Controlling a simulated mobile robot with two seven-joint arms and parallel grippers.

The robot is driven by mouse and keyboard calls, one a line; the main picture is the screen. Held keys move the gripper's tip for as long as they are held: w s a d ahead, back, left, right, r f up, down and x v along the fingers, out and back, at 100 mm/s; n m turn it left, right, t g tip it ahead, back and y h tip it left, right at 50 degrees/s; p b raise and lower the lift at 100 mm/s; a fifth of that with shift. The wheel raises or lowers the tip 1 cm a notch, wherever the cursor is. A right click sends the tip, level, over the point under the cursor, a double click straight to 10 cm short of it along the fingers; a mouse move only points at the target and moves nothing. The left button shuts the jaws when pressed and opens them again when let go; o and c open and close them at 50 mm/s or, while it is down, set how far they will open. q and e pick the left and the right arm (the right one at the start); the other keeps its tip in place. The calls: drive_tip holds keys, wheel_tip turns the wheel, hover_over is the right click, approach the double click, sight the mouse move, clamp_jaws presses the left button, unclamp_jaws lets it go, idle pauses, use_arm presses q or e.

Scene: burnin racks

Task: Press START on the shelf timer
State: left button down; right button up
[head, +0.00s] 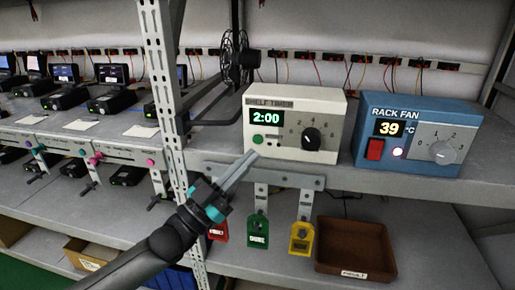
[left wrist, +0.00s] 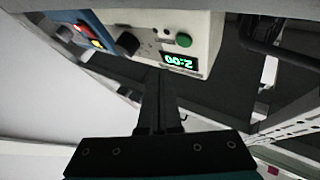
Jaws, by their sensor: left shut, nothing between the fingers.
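The shelf timer (head: 295,152) is a cream box on the rack shelf, with a display reading 2:00 and a black dial. Its green START button (head: 258,139) is at the lower left of its front. My left gripper (head: 252,156) is shut and empty, its tips just below and in front of the button in the head view; contact is not clear. In the left wrist view the timer (left wrist: 205,25) appears upside down, with the green button (left wrist: 183,40) beyond the fingertips (left wrist: 155,72) and apart from them in the picture. My right gripper is not in view.
A blue rack fan box (head: 416,170) reading 39 °C, with a red switch and dial, stands right of the timer. A small black fan (head: 238,58) is behind left. A rack post (head: 165,80) stands left. Coloured tags (head: 258,231) hang below, beside a brown tray (head: 352,274).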

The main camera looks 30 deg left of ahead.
sight(258, 139)
use_arm(q)
drive_tip(key=shift+w+a+b, duration=0.25)
drive_tip(key=shift+w, duration=0.55)
drive_tip(key=shift+w+a+b, duration=0.25)
drive_tip(key=shift+w, duration=0.55)
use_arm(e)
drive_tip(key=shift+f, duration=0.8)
use_arm(q)
drive_tip(key=shift+w, duration=0.1)
drive_tip(key=shift+w+a, duration=0.1)
drive_tip(key=shift+w, duration=0.2)
drive_tip(key=shift+w+a, duration=0.1)
drive_tip(key=shift+w, duration=0.3)
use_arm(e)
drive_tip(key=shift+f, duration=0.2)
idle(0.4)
use_arm(q)
drive_tip(key=shift+s, duration=0.1)
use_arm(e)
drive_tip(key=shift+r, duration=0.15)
use_arm(q)
drive_tip(key=shift+s+d+p, duration=0.2)
drive_tip(key=shift+s+p, duration=0.3)
drive_tip(key=shift+s, duration=0.2)
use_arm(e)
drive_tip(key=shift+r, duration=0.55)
